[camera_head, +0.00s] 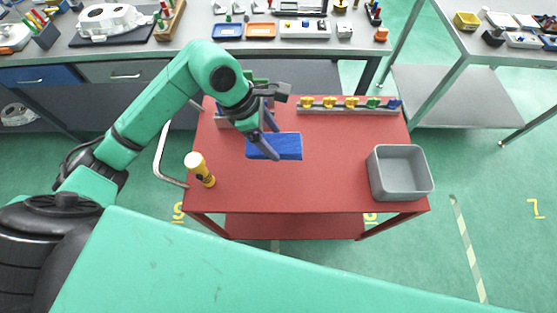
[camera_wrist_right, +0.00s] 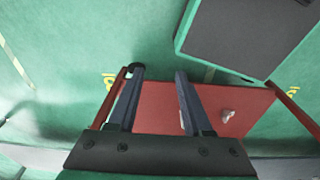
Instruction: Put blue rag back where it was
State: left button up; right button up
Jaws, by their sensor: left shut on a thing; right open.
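The blue rag (camera_head: 286,146) is a flat, folded rectangle at the middle left of the red cart top. My left gripper (camera_head: 263,147) is shut on its left part, with the fingers pointing down. I cannot tell whether the rag touches the cart top or is held just above it. My right gripper (camera_wrist_right: 157,74) shows in the right wrist view, open and empty. Red cart surface and green floor show beyond its fingers. It is not made out in the head view.
The red cart top (camera_head: 330,185) is clear at front centre. A yellow bottle (camera_head: 203,174) stands left and an empty grey bin (camera_head: 376,180) right. A rail with coloured knobs (camera_head: 350,104) lies along the back. A grey holder (camera_head: 222,122) is partly hidden behind my left gripper.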

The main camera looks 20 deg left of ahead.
pick_arm(q)
jog(key=s+f, duration=0.1)
jog(key=f, duration=0.1)
jog(key=s+f+p, duration=0.1)
jog(key=f, duration=0.1)
jog(key=shift+s+f, duration=0.15)
jog(key=shift+s, duration=0.05)
jog(key=f, duration=0.2)
jog(key=f+p, duration=0.2)
jog(key=f, duration=0.1)
jog(key=shift+s+f, duration=0.25)
jog(key=shift+f, duration=0.05)
jog(key=f, duration=0.5)
jog(key=w+f+p, duration=0.1)
jog(key=f, duration=0.2)
jog(key=shift+f, duration=0.1)
jog(key=shift+s, duration=0.15)
jog(key=o, duration=1)
jog(key=shift+f, duration=0.1)
pick_arm(e)
jog(key=s+r, duration=0.3)
jog(key=r, duration=0.1)
jog(key=shift+s, duration=0.3)
jog(key=shift+a, duration=0.1)
